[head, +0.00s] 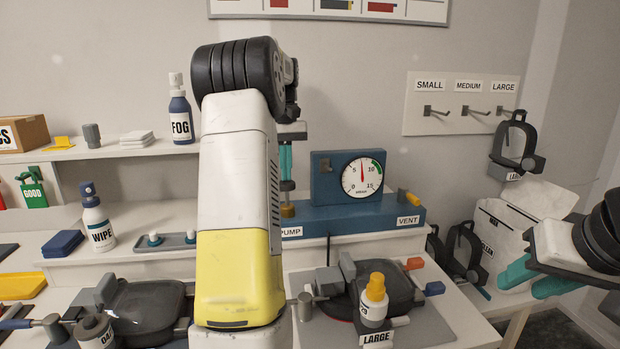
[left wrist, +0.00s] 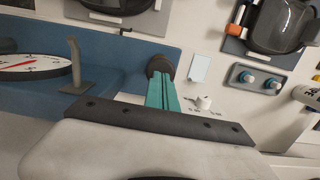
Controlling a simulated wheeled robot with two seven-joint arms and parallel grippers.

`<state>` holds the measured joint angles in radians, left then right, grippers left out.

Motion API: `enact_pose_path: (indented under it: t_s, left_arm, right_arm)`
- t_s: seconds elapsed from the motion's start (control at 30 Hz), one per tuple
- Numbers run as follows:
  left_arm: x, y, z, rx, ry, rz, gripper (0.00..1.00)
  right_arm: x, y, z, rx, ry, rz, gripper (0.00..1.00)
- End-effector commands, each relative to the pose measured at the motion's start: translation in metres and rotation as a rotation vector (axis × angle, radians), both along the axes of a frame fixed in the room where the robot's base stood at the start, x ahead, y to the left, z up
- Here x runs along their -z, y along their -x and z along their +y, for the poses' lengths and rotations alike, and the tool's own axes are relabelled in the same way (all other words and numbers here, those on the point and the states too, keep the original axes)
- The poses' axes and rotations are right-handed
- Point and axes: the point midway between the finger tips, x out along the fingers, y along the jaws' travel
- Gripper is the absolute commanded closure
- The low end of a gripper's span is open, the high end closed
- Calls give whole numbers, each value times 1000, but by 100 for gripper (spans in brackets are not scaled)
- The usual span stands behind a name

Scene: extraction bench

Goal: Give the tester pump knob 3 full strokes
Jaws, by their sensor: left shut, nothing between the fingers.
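The blue tester (head: 325,222) stands on the bench with PUMP and VENT labels. Its round gauge (head: 362,177) has a red needle pointing nearly straight up, between 5 and 10. The dark pump knob (head: 287,186) sits above a brass collar at the PUMP end, partly hidden by my left arm. My left gripper (head: 286,178) is shut and empty, pointing down with its fingertips at the top of the knob. In the left wrist view, the shut teal fingers (left wrist: 161,78) meet the dark round knob (left wrist: 160,64). My right gripper (head: 535,282) is open and empty at far right.
A LARGE-labelled mask and bottle (head: 374,300) stand in front of the tester. WIPE (head: 98,222) and FOG (head: 181,115) bottles are at left. A white bin (head: 500,235) is at right. Hooks (head: 470,112) hang on the wall.

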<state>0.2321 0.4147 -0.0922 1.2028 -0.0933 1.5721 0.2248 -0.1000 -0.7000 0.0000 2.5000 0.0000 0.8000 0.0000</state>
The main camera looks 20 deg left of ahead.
Motion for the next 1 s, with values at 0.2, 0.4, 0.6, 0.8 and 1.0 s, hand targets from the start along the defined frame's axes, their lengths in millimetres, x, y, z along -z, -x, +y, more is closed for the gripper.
enact_pose_path:
  t_s: [0.2,0.4,0.6,0.8,1.0]
  left_arm:
    - [28,1,0,0,2,5,100]
    - [32,0,0,0,1,4,100]
    - [26,-19,11,-1,0,1,100]
    - [21,-27,16,-1,0,1,100]
    - [21,-26,16,0,1,1,100]
  right_arm:
    - [0,0,0,0,0,0,64]
    - [0,0,0,0,0,0,64]
    - [0,0,0,0,0,0,64]
    - [0,0,0,0,0,0,64]
    - [0,0,0,0,0,0,64]
